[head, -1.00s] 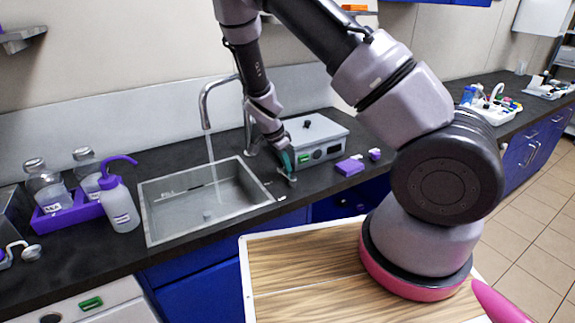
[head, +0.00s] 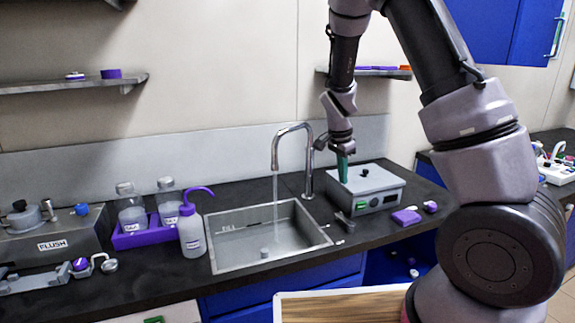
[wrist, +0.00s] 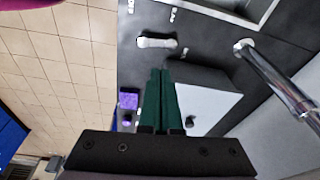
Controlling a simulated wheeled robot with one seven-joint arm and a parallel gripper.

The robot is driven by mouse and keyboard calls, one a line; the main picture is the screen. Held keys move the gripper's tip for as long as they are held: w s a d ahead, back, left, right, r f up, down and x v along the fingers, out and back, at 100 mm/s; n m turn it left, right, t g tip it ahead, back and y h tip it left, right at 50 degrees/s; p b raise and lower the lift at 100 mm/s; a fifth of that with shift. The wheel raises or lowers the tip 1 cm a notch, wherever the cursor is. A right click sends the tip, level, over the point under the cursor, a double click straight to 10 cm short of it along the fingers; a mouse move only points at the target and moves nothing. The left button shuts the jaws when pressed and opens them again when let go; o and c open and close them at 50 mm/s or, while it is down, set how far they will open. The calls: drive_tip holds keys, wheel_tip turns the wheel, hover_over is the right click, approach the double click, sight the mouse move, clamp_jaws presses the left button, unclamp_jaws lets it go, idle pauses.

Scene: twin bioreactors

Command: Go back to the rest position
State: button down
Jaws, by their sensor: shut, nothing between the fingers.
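My gripper (head: 343,172) points down, its two dark green fingers shut together with nothing between them. In the head view it hangs in front of the left part of the grey box (head: 376,180), right of the sink. In the wrist view the closed fingers (wrist: 160,75) reach over the dark counter, overlapping the pale top of the box. A small grey lever (head: 345,222) lies on the counter below the gripper; a pale lever also shows ahead of the fingertips in the wrist view (wrist: 157,41). The exact height of the fingertips above the counter is hard to tell.
The tap (head: 293,128) runs water into the sink (head: 228,252). A wash bottle (head: 191,236) and a purple rack (head: 145,236) with two bottles stand left of the sink. A purple block (head: 406,216) lies right of the box. A shelf (head: 338,74) is behind the arm.

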drive_tip(key=s+d+r+n+t+y, duration=0.15)
drive_tip(key=s+r, duration=0.35)
drive_tip(key=r, duration=0.5)
drive_tip(key=s+d+r+n+t+y, duration=0.1)
drive_tip(key=s+r+n+y, duration=0.3)
drive_tip(key=r, duration=0.5)
drive_tip(key=s+r+n+t+h, duration=0.1)
drive_tip(key=s+r, duration=0.3)
drive_tip(key=s, duration=0.3)
drive_tip(key=s+r+n+t, duration=0.2)
drive_tip(key=s+r, duration=0.2)
drive_tip(key=s, duration=0.3)
drive_tip(key=shift+s+d+r+h, duration=0.15)
drive_tip(key=shift+s+r+h, duration=0.15)
drive_tip(key=shift+r+h, duration=0.05)
